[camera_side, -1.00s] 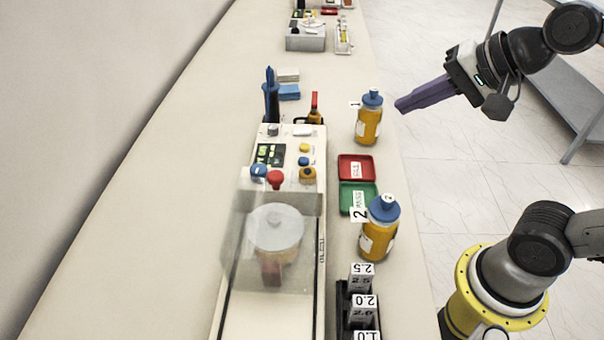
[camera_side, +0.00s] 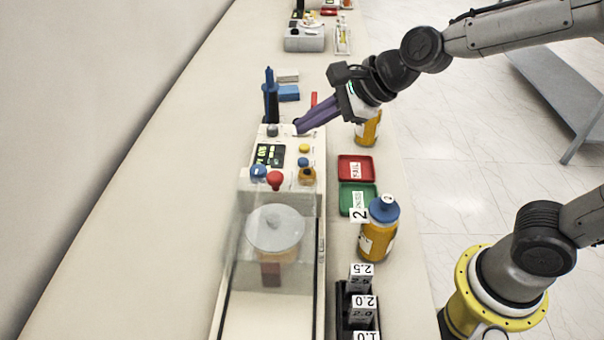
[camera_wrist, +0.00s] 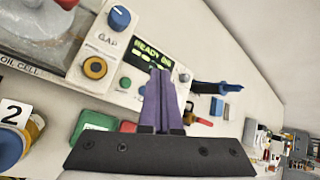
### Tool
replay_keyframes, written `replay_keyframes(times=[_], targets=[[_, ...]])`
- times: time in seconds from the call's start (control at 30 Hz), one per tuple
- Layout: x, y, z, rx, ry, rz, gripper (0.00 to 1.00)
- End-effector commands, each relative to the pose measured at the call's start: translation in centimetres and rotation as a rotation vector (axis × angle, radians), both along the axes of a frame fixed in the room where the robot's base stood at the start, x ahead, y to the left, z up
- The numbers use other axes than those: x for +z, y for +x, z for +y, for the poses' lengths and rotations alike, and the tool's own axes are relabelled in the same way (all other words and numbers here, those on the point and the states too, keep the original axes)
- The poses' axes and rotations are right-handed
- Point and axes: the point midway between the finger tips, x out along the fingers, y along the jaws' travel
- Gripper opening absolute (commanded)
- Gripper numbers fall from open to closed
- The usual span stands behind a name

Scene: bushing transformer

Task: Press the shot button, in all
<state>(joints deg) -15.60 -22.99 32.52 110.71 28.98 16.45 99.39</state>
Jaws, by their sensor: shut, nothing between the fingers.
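The tester (camera_side: 312,225) stands on the bench with a control panel and a lit screen (camera_side: 270,155). In the wrist view the screen (camera_wrist: 150,52) reads READY. I cannot read which one is marked shot. My gripper (camera_side: 299,126) is shut and empty, its purple fingertips over the panel's far right corner. In the wrist view my gripper (camera_wrist: 161,74) overlaps the panel edge; contact is unclear.
A bottle (camera_side: 368,128), partly behind my gripper, and bottle 2 (camera_side: 380,230) stand right of the tester. Red (camera_side: 357,168) and green (camera_side: 350,198) trays lie between them. A clear cover encloses the cup (camera_side: 276,232).

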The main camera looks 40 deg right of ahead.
Motion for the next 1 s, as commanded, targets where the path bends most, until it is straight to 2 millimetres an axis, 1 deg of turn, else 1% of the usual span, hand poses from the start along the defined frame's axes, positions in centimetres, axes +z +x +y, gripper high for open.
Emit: replay_keyframes(times=[0.17,0.27,0.6,1.0], targets=[[-0.2,0.0,0.0,0.000,0.000,0.000,0.00],[-0.7,0.0,0.0,0.000,0.000,0.000,0.00],[-4.3,0.0,-0.1,-0.001,0.000,-0.001,0.00],[-8.0,0.0,0.0,0.000,-0.001,-0.001,0.00]])
